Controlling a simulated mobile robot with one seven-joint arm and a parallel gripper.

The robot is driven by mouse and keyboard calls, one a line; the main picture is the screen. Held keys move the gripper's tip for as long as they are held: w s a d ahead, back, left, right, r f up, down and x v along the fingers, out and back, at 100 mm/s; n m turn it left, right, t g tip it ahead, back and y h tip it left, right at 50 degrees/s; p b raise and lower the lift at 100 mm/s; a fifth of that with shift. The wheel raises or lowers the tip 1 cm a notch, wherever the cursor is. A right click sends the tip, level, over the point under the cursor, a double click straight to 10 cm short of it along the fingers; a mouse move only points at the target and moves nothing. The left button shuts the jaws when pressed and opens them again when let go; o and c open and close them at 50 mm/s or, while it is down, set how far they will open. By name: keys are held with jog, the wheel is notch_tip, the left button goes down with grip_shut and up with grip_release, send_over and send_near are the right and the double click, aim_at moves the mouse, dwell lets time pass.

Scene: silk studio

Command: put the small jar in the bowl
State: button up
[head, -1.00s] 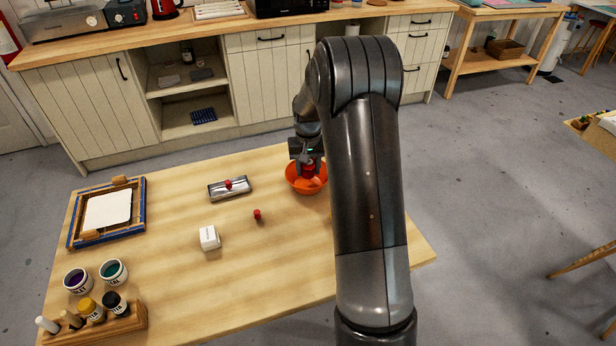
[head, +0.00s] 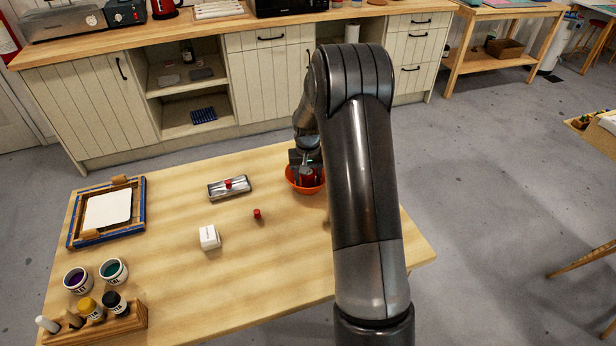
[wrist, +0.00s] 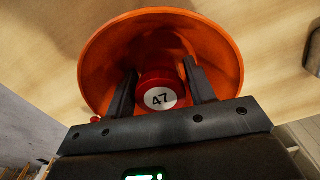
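The small jar (wrist: 151,79) is red with a white lid label reading 47. It is inside the orange bowl (wrist: 230,60) in the wrist view. My gripper (wrist: 160,72) reaches down into the bowl with one dark finger on each side of the jar, close against it, so it looks shut on the jar. In the head view the jar (head: 307,176) shows as a red patch under my gripper, within the bowl (head: 293,187). Whether the jar's base touches the bowl floor is hidden.
On the table (head: 190,280) are a metal tray (head: 240,188) with a red knob, a small red item (head: 257,214), a white box (head: 209,238), a framed screen (head: 75,220) and several paint jars at the left. Bare wood lies around the bowl's left side.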

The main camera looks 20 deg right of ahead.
jog(key=shift+r, duration=0.1)
notch_tip(320, 180, up, 12)
jog(key=s+a+r+t, duration=0.1)
jog(key=s+a+r, duration=0.2)
jog(key=s+r, duration=0.5)
jog(key=s+a+r+t, duration=0.1)
jog(key=s+a+r, duration=0.1)
jog(key=s, duration=0.6)
jog(key=s+a+r+n+t, duration=0.1)
jog(key=s+a+r+t, duration=0.1)
jog(key=s, duration=0.7)
jog(key=s+a+r+n+t, duration=0.1)
jog(key=s+a+r, duration=0.2)
jog(key=s, duration=0.6)
jog(key=shift+r+t, duration=0.3)
jog(key=shift+r, duration=0.15)
